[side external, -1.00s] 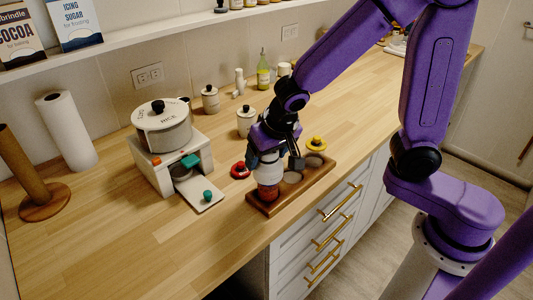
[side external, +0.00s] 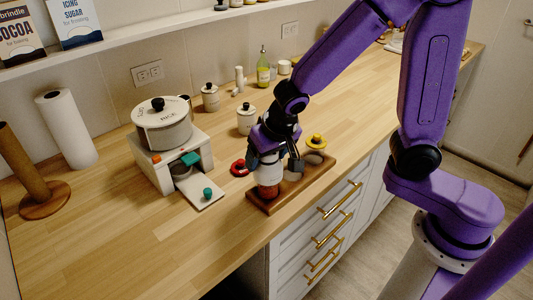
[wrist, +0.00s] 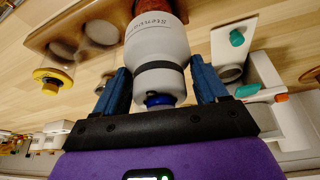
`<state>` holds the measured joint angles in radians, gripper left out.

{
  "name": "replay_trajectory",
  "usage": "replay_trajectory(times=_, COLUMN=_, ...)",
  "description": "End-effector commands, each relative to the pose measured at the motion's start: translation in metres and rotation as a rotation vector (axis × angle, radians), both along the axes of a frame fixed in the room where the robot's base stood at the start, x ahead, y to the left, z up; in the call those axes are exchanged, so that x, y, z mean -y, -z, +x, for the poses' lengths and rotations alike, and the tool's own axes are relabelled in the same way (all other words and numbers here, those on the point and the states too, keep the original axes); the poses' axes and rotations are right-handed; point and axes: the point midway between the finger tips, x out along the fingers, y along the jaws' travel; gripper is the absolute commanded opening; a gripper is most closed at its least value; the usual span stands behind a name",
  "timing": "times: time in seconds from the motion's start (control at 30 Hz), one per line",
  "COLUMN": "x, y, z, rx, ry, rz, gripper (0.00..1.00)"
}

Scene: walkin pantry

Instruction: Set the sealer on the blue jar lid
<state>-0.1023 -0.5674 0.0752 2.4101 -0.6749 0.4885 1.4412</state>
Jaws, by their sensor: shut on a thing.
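The sealer (wrist: 158,55) is a pale grey cylinder with a dark band and a blue end piece. My gripper (wrist: 163,85) is shut on it, a finger on each side. In the side view, my gripper (side external: 267,160) holds the sealer (side external: 268,176) upright directly over a jar with red contents (side external: 267,192). The jar stands at the near end of a wooden tray (side external: 290,191). Sealer and jar look to be touching or nearly so; I cannot tell which. No blue lid can be made out on the jar, whose top is hidden by the sealer.
A red lid (side external: 239,168) lies left of the tray, and a yellow lid (side external: 316,141) is by its far end. A white appliance (side external: 164,166) with an extended plate (side external: 208,201) stands to the left. Canisters stand behind. The counter's front left is clear.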

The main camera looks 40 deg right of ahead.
Motion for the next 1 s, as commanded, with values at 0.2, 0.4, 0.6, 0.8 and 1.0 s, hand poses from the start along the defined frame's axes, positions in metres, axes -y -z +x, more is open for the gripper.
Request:
replay_trajectory(times=0.2, x=-0.0001, y=0.0029, z=0.0, rx=0.0, ry=-0.001, rz=0.0, gripper=0.34)
replay_trajectory(times=0.4, x=-0.0004, y=0.0047, z=0.0001, rx=0.0, ry=-0.001, rz=0.001, gripper=0.85)
replay_trajectory(times=0.6, x=-0.0003, y=0.0046, z=0.0, rx=0.0, ry=-0.001, rz=0.001, gripper=1.0)
replay_trajectory(times=0.8, x=0.0, y=0.0044, z=-0.0001, rx=0.0, ry=0.0, rz=0.0, gripper=1.0)
replay_trajectory(times=1.0, x=-0.0002, y=-0.0039, z=0.0007, rx=0.003, ry=0.001, rz=0.001, gripper=1.0)
